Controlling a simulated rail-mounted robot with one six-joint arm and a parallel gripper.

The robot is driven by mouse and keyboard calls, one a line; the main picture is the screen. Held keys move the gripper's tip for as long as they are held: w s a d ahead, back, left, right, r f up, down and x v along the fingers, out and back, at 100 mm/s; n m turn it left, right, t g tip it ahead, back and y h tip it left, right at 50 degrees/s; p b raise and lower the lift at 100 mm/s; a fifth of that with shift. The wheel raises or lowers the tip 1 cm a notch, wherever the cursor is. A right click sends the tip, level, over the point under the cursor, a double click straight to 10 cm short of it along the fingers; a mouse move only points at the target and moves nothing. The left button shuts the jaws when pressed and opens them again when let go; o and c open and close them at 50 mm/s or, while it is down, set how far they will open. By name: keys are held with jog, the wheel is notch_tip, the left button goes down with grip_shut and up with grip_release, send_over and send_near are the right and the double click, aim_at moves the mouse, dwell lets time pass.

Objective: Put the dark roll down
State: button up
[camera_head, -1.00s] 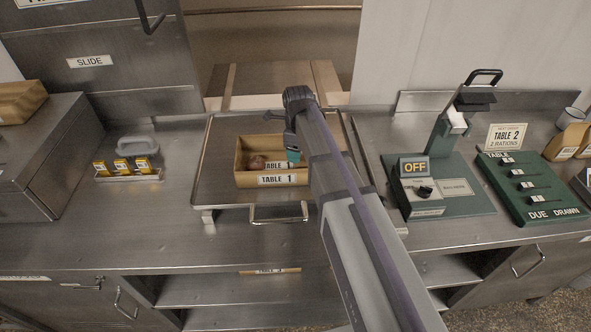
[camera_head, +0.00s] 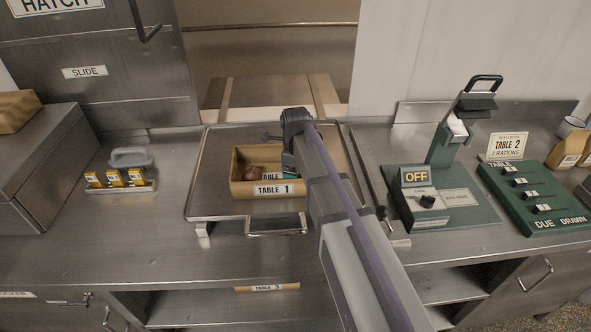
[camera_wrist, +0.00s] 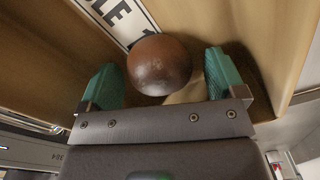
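A dark brown round roll (camera_wrist: 160,65) shows in the wrist view between the two teal fingertips of my gripper (camera_wrist: 164,77). A gap shows on its right side, and its left side is close to the left finger. In the head view my gripper (camera_head: 289,162) is down at the right part of the tan box marked TABLE 1 (camera_head: 277,191). Brown bread (camera_head: 262,169) shows in the box, left of my gripper. I cannot tell whether it is the same roll. My arm hides the box's right end.
The box stands on a metal tray (camera_head: 214,190) with a front handle. A small rack with yellow tags (camera_head: 120,180) stands left. A green device with an OFF sign (camera_head: 415,175) and a green DUE/DRAWN board (camera_head: 540,200) stand right. The counter front is clear.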

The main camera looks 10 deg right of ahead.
notch_tip(320, 180, up, 13)
jog(key=p, duration=1.3)
jog(key=s+n, duration=2)
jog(key=n, duration=0.4)
notch_tip(320, 180, down, 6)
jog(key=b, duration=0.6)
